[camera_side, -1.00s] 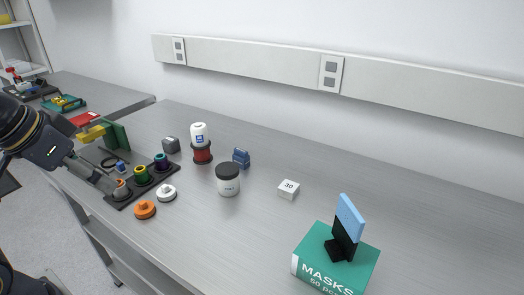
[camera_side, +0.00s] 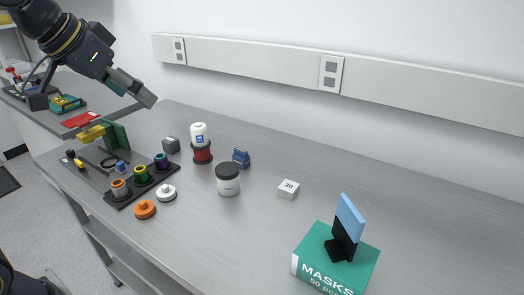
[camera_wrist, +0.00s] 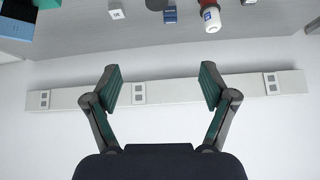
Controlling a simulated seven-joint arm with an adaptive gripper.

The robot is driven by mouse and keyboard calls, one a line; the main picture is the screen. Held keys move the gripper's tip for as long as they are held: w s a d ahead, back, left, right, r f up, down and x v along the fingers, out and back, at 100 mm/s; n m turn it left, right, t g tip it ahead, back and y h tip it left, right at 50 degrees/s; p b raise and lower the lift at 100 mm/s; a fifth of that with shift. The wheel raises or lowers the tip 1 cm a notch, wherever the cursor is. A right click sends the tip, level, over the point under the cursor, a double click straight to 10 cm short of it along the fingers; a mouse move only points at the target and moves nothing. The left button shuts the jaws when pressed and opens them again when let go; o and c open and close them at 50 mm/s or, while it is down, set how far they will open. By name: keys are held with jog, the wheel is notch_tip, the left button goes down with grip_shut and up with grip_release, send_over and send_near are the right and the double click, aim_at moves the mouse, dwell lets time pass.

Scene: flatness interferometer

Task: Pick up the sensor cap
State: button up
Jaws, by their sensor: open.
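Two low round caps with knobs lie on the bench in the side view. One is an orange cap (camera_side: 145,209) and one is a white cap (camera_side: 166,193); I cannot tell which is the sensor cap. Both are in front of a black tray (camera_side: 126,198) that holds grey-orange, green and purple ringed cylinders. My gripper (camera_side: 147,97) is well above the bench, behind and above the tray, away from both caps. In the wrist view my gripper (camera_wrist: 160,72) has its fingers wide apart with nothing between them. Neither cap shows in the wrist view.
A jar with a dark lid (camera_side: 228,181), a white bottle on a red spool (camera_side: 200,136), a blue block (camera_side: 241,158) and a small white block (camera_side: 289,190) stand mid-bench. A green mask box (camera_side: 358,269) is at front right. The wrist view faces the wall rail (camera_wrist: 180,92).

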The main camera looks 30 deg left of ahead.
jog(key=w+r, duration=0.2)
jog(key=w, duration=0.9)
jog(key=g, duration=0.2)
send_over(240, 150)
jog(key=s, duration=0.7)
notch_tip(240, 150, down, 11)
jog(key=shift+g, duration=0.4)
jog(key=x, duration=0.8)
jog(key=s+x, duration=0.1)
jog(key=x, duration=0.7)
jog(key=s+f+x, duration=0.1)
jog(key=x, duration=0.7)
jog(key=shift+s+a, duration=0.15)
jog(key=shift+s, duration=0.05)
jog(key=c, duration=1)
